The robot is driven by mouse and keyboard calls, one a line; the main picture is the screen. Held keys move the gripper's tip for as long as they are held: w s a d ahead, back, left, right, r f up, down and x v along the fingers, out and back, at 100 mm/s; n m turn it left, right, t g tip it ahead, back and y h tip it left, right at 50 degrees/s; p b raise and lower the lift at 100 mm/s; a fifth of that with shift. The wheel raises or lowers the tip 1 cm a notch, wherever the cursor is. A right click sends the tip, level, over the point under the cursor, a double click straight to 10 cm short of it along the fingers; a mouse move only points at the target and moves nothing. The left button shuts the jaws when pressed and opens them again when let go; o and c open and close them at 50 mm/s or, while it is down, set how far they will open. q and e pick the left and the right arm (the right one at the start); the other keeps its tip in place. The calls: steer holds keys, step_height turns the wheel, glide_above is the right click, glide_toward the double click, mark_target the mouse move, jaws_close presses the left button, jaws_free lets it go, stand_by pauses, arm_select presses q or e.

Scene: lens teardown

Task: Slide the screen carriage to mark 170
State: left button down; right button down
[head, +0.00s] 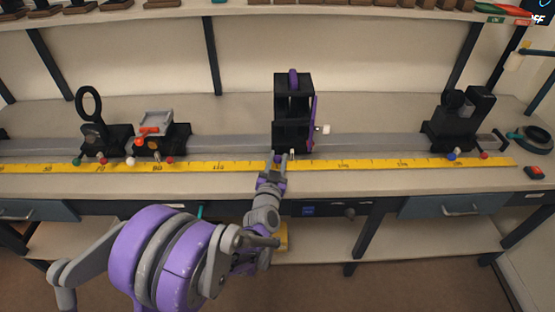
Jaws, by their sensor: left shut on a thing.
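A tall black carriage (293,128) with purple parts stands upright on the grey rail, near the middle of the head view. I take it to be the screen carriage. The yellow scale (215,166) runs along the front of the rail; its numbers are too small to read surely, and my gripper partly hides it by the carriage. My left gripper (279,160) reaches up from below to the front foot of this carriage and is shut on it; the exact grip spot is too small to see. My right gripper is not in view.
A ring holder (90,110) and a low carriage with a grey top (160,135) stand on the rail at left. A black lamp-like unit (468,115) stands at right. The rail (375,145) is clear between it and the middle carriage. A shelf (340,14) runs above.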

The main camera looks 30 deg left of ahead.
arm_select(q)
steer(key=w+d+b, duration=0.1)
steer(key=w+d, duration=0.1)
steer(key=d, duration=0.2)
steer(key=w+d+b, duration=0.2)
steer(key=d, duration=0.1)
steer(key=w+d+b, duration=0.1)
steer(key=w+d, duration=0.2)
steer(key=d, duration=0.1)
steer(key=shift+d+f, duration=0.1)
steer(key=shift+d, duration=0.25)
steer(key=w+d, duration=0.4)
steer(key=d, duration=0.2)
steer(key=w+d+b, duration=0.1)
steer(key=w+d, duration=0.3)
steer(key=d, duration=0.3)
steer(key=w+d, duration=0.4)
steer(key=d, duration=0.2)
steer(key=shift+d, duration=0.2)
steer(key=c, duration=0.6)
jaws_free()
steer(key=p+v, duration=0.1)
steer(key=v, duration=0.9)
steer(key=shift+s+d, duration=0.15)
steer(key=shift+s, duration=0.2)
